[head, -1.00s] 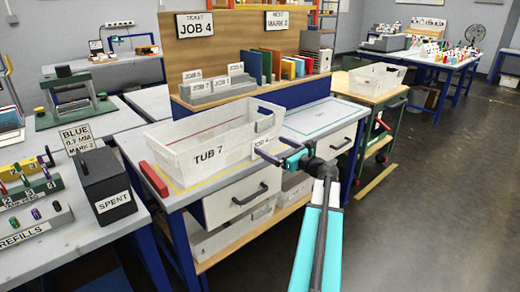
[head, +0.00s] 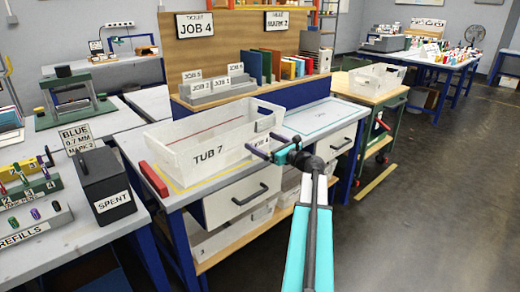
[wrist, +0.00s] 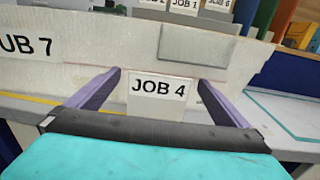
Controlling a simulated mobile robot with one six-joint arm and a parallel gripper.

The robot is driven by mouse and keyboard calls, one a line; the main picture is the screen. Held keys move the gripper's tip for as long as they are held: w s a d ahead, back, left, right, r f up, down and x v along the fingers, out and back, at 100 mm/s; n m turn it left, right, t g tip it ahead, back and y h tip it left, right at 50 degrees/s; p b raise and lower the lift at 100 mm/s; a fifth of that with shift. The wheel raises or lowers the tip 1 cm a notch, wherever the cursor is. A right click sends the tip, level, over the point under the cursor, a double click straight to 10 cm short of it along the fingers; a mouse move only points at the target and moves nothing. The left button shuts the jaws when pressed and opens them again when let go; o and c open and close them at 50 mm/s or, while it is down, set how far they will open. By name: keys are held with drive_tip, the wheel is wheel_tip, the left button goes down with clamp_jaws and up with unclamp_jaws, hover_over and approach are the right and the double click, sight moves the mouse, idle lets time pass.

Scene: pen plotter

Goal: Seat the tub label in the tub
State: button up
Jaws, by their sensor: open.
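The white tub (head: 180,158) marked TUB 7 stands on the table, and its side wall also shows in the wrist view (wrist: 70,75). The tub label (wrist: 157,97), a small white card reading JOB 4, is upright against the lower right part of that wall. It also shows in the head view (head: 259,140). My gripper (wrist: 160,80) is open, with its purple fingers on either side of the card and gaps to both edges. In the head view my gripper (head: 261,147) is at the tub's right front. Whether the card's bottom edge is seated is hidden behind the gripper.
A grey panel (wrist: 187,46) is on the tub wall just above the card. A grey card rack (head: 220,93) with other job cards stands behind the tub. A red bar (head: 153,179) lies to its left. The tabletop to the right (head: 325,118) is clear.

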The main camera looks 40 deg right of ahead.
sight(259, 124)
drive_tip(key=shift+c, duration=0.3)
drive_tip(key=c, duration=1.2)
drive_tip(key=shift+o, duration=0.2)
drive_tip(key=shift+s+r, duration=0.1)
drive_tip(key=shift+s+r, duration=0.3)
drive_tip(key=shift+r, duration=0.4)
wheel_tip(259, 124, up, 6)
drive_tip(key=shift+f+p, duration=0.2)
drive_tip(key=shift+p, duration=0.45)
drive_tip(key=s+a, duration=0.1)
drive_tip(key=s, duration=1.8)
drive_tip(key=shift+a+p, duration=0.2)
drive_tip(key=shift+p, duration=0.15)
drive_tip(key=shift+s+f, duration=0.1)
